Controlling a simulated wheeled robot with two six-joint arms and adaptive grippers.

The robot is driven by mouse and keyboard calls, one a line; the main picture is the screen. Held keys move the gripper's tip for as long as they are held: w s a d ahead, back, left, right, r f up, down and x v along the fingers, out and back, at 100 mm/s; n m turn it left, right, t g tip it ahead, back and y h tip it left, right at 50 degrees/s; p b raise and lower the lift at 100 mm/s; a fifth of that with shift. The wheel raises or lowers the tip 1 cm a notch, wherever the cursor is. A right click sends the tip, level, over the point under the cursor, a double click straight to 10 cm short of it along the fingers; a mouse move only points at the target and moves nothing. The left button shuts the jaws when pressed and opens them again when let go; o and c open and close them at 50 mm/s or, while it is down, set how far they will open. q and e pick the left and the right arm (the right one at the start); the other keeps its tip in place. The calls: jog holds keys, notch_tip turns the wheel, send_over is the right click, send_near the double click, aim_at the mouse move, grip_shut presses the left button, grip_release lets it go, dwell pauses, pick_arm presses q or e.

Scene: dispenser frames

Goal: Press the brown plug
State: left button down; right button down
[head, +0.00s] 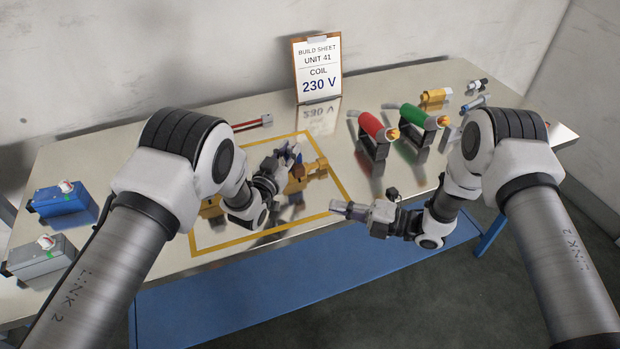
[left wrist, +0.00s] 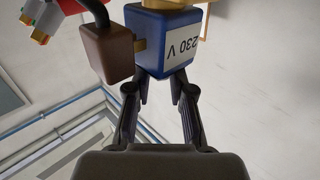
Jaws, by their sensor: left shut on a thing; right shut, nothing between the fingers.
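My left gripper (head: 280,165) is shut on the blue coil (left wrist: 168,45), which has a white "230 V" label. The coil is at the brass valve body (head: 314,170) inside the yellow outline on the table. In the left wrist view the brown plug (left wrist: 107,53), with a dark cable, is beside the coil on the picture's left. A short tan piece shows in a narrow gap between plug and coil. I cannot make out the plug in the head view, where my left gripper covers much of this spot. My right gripper (head: 337,207) is shut and empty, right of the outline.
A build sheet (head: 318,70) reading "COIL 230 V" stands at the back. Red (head: 376,128) and green (head: 417,116) rolls on dark frames stand right of centre. A blue box (head: 64,199) and a grey box (head: 42,256) are at the left. Brass and metal parts lie back right.

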pick_arm(q)
jog(key=shift+d, duration=0.1)
pick_arm(e)
jog(key=shift+t, duration=0.4)
jog(key=d, duration=0.2)
jog(key=w+d, duration=0.1)
jog(key=d, duration=0.1)
jog(key=shift+w+d+r, duration=0.1)
jog(key=shift+r, duration=0.25)
send_near(296, 175)
jog(key=a, duration=0.1)
jog(key=s+a, duration=0.1)
jog(key=a, duration=0.1)
jog(key=shift+s+a+r, duration=0.1)
jog(key=shift+s+a, duration=0.2)
jog(key=shift+s, duration=0.05)
jog(key=w, duration=0.1)
jog(key=w+a, duration=0.1)
jog(key=w, duration=0.1)
jog(key=shift+w+a, duration=0.2)
jog(key=shift+a, duration=0.2)
jog(key=shift+w+a, duration=0.1)
jog(key=shift+w, duration=0.3)
